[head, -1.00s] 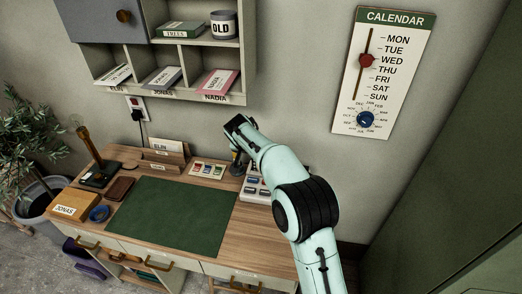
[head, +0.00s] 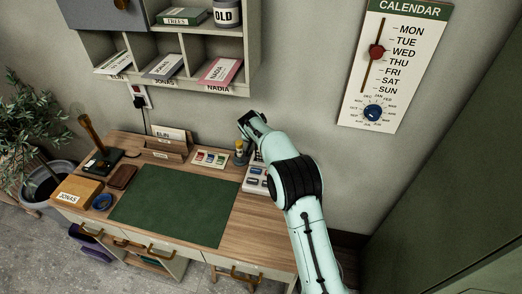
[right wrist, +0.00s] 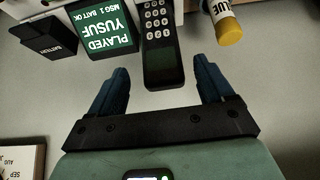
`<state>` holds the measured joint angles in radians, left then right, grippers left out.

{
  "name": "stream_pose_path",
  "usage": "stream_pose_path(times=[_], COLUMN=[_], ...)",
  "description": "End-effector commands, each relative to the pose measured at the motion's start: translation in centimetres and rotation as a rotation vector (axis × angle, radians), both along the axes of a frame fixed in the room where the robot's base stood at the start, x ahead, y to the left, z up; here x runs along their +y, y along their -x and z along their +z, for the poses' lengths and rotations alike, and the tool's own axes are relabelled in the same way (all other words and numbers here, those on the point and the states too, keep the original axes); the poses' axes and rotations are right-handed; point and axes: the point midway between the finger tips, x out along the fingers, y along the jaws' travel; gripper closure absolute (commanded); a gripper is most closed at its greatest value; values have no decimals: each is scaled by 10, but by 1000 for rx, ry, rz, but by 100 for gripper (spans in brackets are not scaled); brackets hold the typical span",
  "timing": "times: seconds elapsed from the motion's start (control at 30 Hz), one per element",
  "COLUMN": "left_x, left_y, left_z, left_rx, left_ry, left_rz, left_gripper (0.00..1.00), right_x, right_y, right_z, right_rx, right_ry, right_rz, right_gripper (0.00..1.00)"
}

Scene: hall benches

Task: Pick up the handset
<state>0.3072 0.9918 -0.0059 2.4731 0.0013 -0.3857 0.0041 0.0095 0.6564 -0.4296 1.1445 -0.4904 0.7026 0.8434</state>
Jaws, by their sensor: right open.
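The handset (right wrist: 163,62), black with a light keypad, shows in the right wrist view next to a green-screened unit (right wrist: 108,32) reading "PLAYED YUSUF". My right gripper (right wrist: 160,66) is open, with one blue finger on either side of the handset's near end in the picture. I see no finger contact and cannot tell the depth between them. In the head view my right arm reaches over the desk's back right corner and hides the handset. My left gripper is not in view.
A yellow-capped glue container (right wrist: 229,30) stands close to the right finger. A black battery box (right wrist: 50,36) is at the left. The desk (head: 213,258) has a bare green mat (head: 170,205). A wall calendar (head: 393,65) hangs right of the arm.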

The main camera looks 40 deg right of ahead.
Motion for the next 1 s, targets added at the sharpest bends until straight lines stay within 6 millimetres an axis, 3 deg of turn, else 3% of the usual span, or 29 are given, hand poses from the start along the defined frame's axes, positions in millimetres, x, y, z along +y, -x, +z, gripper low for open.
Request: stream_pose_path(times=[0.3, 0.57, 0.6, 0.77, 0.8, 1.0], left_x=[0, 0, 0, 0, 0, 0], left_y=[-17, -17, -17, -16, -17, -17], left_z=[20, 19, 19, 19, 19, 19], left_rx=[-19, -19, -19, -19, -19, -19], left_ry=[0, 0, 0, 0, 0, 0], left_rz=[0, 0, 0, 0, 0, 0], left_gripper=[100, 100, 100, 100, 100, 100], right_x=[-16, -17, -17, -17, -17, -17], right_y=[-17, -17, -17, -17, -17, -17], right_z=[-35, -41, -41, -41, -41, -40], right_rx=[-1, 0, 0, 0, 0, 0], right_ry=[0, 0, 0, 0, 0, 0], right_rz=[-1, 1, 1, 1, 1, 0], right_gripper=[19, 19, 22, 74, 78, 78])
